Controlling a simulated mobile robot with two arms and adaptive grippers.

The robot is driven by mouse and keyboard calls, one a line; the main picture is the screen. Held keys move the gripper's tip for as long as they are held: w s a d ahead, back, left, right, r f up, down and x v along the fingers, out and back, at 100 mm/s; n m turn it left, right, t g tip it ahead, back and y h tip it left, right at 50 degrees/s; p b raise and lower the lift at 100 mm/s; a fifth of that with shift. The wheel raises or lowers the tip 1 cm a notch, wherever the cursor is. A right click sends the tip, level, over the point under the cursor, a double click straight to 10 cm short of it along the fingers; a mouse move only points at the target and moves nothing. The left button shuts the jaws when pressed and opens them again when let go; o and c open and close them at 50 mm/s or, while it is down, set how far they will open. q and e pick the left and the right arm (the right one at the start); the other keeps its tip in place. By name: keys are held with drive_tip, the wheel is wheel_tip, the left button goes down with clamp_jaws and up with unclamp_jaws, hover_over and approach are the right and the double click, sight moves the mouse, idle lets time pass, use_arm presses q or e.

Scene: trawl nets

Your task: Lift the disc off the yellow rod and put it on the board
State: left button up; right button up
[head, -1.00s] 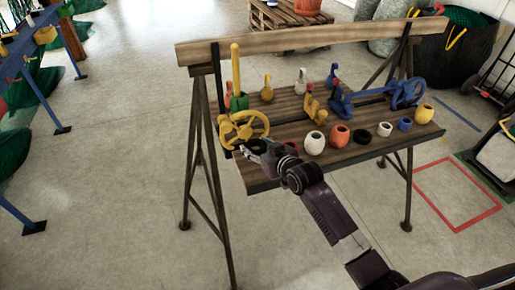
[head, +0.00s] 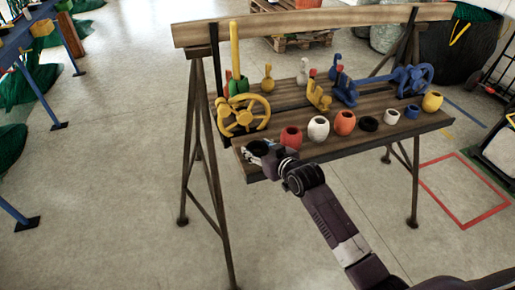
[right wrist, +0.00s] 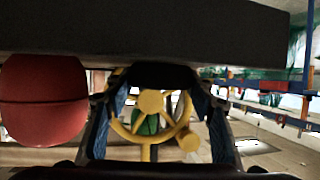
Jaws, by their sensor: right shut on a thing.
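My right gripper (head: 256,153) is shut on a dark disc (head: 258,147) at the near left corner of the wooden board (head: 330,146). In the right wrist view the disc (right wrist: 162,74) sits between the two fingers, close under a broad dark surface that fills the top. I cannot tell whether the disc touches the board. The yellow rod (head: 235,60) stands upright at the left end, behind a yellow spoked wheel (head: 243,116), and no disc shows on its upper part. My left gripper is not in view.
A red float (head: 291,137) stands just right of my gripper, and a white float (head: 318,127), an orange float (head: 345,123) and a black ring (head: 369,124) continue the row. A blue wheel (head: 412,78) and small fittings stand behind.

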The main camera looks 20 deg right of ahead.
drive_tip(key=shift+r, duration=0.1)
drive_tip(key=o, duration=1.3)
drive_tip(key=shift+s, duration=0.1)
drive_tip(key=v, duration=1.1)
drive_tip(key=shift+s, duration=0.4)
